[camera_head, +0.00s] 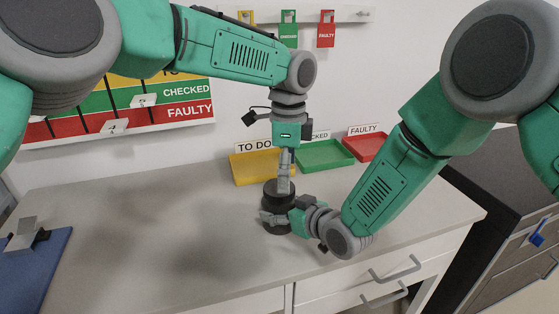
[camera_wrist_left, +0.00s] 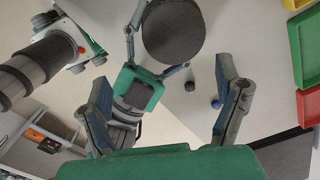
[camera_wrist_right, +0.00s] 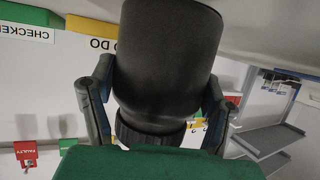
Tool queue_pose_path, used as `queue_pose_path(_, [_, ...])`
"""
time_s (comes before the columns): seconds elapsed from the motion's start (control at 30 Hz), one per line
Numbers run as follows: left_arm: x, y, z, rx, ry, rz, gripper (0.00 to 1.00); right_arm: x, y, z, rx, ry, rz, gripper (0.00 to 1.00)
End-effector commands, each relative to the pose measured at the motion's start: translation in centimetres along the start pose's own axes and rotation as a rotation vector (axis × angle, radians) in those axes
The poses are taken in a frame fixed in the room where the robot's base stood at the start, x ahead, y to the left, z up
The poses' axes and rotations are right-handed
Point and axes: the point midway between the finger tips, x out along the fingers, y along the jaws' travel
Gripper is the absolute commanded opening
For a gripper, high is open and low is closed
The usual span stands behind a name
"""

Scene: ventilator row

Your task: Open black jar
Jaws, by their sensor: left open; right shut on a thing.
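The black jar (camera_head: 278,196) stands upright on the grey counter. My right gripper (camera_head: 281,219) is shut on its body from the side, low down. In the right wrist view the jar (camera_wrist_right: 168,55) appears upside down between the right fingers, with its ribbed lid (camera_wrist_right: 150,135) lowest in the picture. My left gripper (camera_head: 284,182) points down just over the jar's top, with its fingers open. In the left wrist view the round dark lid (camera_wrist_left: 173,32) lies toward the top, beyond the open left fingers.
Yellow (camera_head: 255,168), green (camera_head: 324,155) and red (camera_head: 370,147) trays stand behind the jar along the wall. A blue mat (camera_head: 40,262) with a metal piece lies at the left. The middle-left counter is clear. Drawers with handles (camera_head: 395,269) are below the front edge.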

Motion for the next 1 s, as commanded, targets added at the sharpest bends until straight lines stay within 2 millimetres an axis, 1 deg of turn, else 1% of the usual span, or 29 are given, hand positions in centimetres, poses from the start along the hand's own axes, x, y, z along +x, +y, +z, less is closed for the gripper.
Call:
queue_pose_path(0.1, [-1.0, -1.0, 0.5, 0.176, 0.009, -0.009, 0.85, 0.0, 0.0, 0.3, 0.002, -0.007, -0.001, 0.00])
queue_pose_path(0.2, [-1.7, -1.7, 1.2, 0.275, 0.005, -0.018, 0.85, -0.1, -0.1, 0.4, 0.002, -0.008, -0.001, 0.00])
queue_pose_path(0.3, [-1.9, -2.1, 1.6, 0.326, 0.002, -0.023, 0.85, -0.1, -0.1, 0.4, 0.002, -0.009, -0.001, 0.00])
queue_pose_path(0.37, [-1.6, -2.1, 1.8, 0.340, 0.000, -0.024, 0.85, -0.1, -0.1, 0.5, 0.002, -0.010, -0.001, 0.00])
queue_pose_path(0.47, [-0.4, -2.2, 1.8, 0.344, -0.001, -0.023, 0.85, -0.1, -0.1, 0.5, 0.003, -0.011, -0.002, 0.00])
queue_pose_path(0.7, [3.4, -2.2, 1.8, 0.342, -0.001, -0.023, 0.85, -0.1, -0.1, 0.6, 0.003, -0.013, -0.002, 0.00])
queue_pose_path(0.8, [4.6, -2.3, 1.8, 0.340, -0.001, -0.025, 0.85, -0.1, -0.1, 0.6, 0.003, -0.013, -0.003, 0.00])
queue_pose_path(0.9, [5.4, -2.4, 1.8, 0.340, -0.002, -0.026, 0.85, -0.1, -0.2, 0.6, 0.003, -0.014, -0.003, 0.00])
queue_pose_path(1.0, [5.8, -2.4, 1.7, 0.340, -0.002, -0.027, 0.85, -0.1, -0.2, 0.7, 0.003, -0.015, -0.003, 0.00])
